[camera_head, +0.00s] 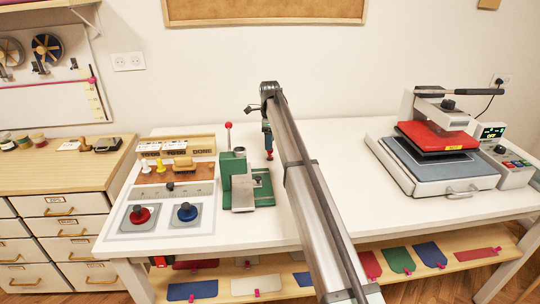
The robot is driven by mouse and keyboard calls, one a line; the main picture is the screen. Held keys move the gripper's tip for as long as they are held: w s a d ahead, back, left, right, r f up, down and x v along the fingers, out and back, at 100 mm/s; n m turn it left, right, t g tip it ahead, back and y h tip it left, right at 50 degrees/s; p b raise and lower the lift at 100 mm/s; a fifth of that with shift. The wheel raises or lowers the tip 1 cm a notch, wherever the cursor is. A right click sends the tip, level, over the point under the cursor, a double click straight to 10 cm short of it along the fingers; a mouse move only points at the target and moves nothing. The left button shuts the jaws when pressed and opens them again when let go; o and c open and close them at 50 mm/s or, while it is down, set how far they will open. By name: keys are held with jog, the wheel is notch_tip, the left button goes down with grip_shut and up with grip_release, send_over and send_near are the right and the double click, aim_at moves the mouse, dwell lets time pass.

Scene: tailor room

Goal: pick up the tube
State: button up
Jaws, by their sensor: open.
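I cannot pick out a tube for certain in the head view; it may be hidden behind my arm or too small to tell. My arm reaches from the lower right up over the middle of the white table (345,150). My gripper (268,153) hangs at its far end, pointing down, a little above or over the table behind the green press (238,180). It is small and partly hidden by the arm, with no object seen in it.
A control board with red and blue knobs (160,215) lies left of the green press. A red-topped heat press (437,140) stands at the right with a control box (508,160). Coloured pieces lie on the lower shelf (455,255).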

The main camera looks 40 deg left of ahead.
aim_at(270, 154)
jog(key=shift+w+f, duration=0.1)
jog(key=shift+f, duration=2.25)
jog(key=shift+c, duration=0.3)
grip_shut()
